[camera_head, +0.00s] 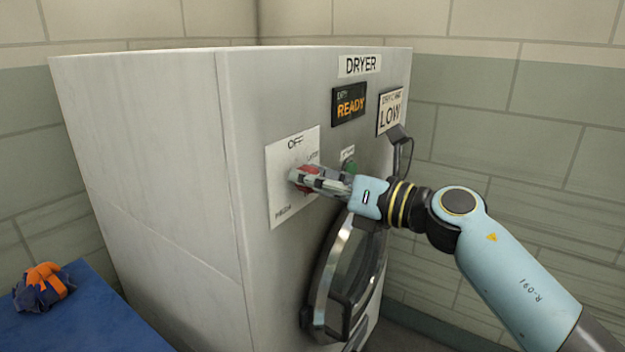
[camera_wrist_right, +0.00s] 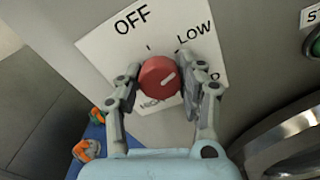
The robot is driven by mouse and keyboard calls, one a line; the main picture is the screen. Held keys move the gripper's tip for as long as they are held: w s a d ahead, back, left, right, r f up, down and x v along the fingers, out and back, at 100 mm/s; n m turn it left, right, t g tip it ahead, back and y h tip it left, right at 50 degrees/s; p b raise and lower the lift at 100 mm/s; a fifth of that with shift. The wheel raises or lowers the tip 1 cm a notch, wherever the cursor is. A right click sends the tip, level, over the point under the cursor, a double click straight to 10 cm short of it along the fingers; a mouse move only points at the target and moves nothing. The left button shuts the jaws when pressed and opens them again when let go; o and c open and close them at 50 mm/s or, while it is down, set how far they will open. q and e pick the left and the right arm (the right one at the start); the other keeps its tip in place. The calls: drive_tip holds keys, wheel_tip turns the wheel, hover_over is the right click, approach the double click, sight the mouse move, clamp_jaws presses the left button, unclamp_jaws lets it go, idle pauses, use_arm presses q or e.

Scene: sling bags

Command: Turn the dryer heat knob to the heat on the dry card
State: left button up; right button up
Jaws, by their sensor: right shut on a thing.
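The dryer (camera_head: 180,150) has a white dial plate (camera_head: 283,205) with a red heat knob (camera_wrist_right: 158,77). In the right wrist view the plate reads OFF at upper left, LOW at upper right and HIGH below; a label on the right is partly hidden by a finger. The knob's white mark points right and slightly up, between LOW and the hidden label. The dry card (camera_head: 390,110) reads LOW. My right gripper (camera_wrist_right: 162,80) is shut on the knob, a finger on each side. My left gripper is not in view.
A display (camera_head: 349,104) reads READY. A green button (camera_head: 350,168) sits right of the dial plate, above the round dryer door (camera_head: 345,270). A blue surface (camera_head: 90,310) at lower left bears an orange and dark blue bag (camera_head: 43,285).

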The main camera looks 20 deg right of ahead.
drive_tip(key=shift+f, duration=0.2)
drive_tip(key=o, duration=1.2)
drive_tip(key=shift+r, duration=0.1)
drive_tip(key=shift+c, duration=0.2)
drive_tip(key=shift+s, duration=0.1)
drive_tip(key=v, duration=1.2)
